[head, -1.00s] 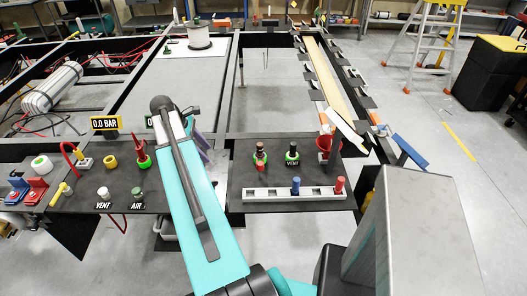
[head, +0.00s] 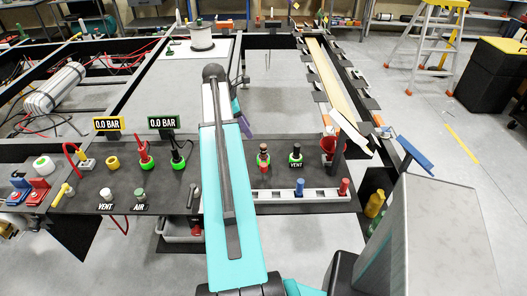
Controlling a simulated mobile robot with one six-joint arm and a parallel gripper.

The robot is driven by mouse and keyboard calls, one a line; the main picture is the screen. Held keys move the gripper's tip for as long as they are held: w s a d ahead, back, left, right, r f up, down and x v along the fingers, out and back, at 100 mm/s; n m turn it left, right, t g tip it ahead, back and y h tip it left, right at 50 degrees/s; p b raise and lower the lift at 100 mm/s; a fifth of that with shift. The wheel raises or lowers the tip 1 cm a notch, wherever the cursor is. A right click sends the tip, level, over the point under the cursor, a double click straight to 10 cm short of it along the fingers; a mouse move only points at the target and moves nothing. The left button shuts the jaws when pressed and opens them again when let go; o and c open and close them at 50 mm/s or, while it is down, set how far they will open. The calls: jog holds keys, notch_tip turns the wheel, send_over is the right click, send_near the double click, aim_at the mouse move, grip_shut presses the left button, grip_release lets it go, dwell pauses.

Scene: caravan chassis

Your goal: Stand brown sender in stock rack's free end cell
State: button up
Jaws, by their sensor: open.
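The brown sender (head: 263,150) appears to be the brown-topped, dark piece standing upright in a green ring on the dark panel, right of my arm. The stock rack (head: 323,194) is a long pale strip with a row of cells near the panel's front edge. A blue sender (head: 299,187) and a red sender (head: 344,186) stand in its right part. The rack's left end is partly hidden by my teal arm link. My gripper's fingers are hidden behind the arm; only a purple part shows beside it.
A similar dark piece (head: 295,153) stands in a green ring by the VENT label. A red cup (head: 328,146) stands at the panel's right. Two 0.0 BAR signs (head: 164,123) and several fittings stand left of my arm. Open frame gaps lie behind the panel.

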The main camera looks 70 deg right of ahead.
aim_at(261, 148)
jog(key=p+x, duration=0.2)
jog(key=x, duration=0.6)
jog(key=shift+s+d+f, duration=0.1)
dwell(0.4)
jog(key=shift+s+p+x, duration=0.15)
jog(key=shift+p+x, duration=0.45)
jog(key=shift+x, duration=0.15)
jog(key=shift+s+p+x, duration=0.15)
jog(key=shift+p+x, duration=0.4)
jog(key=shift+x, duration=1.25)
grip_shut()
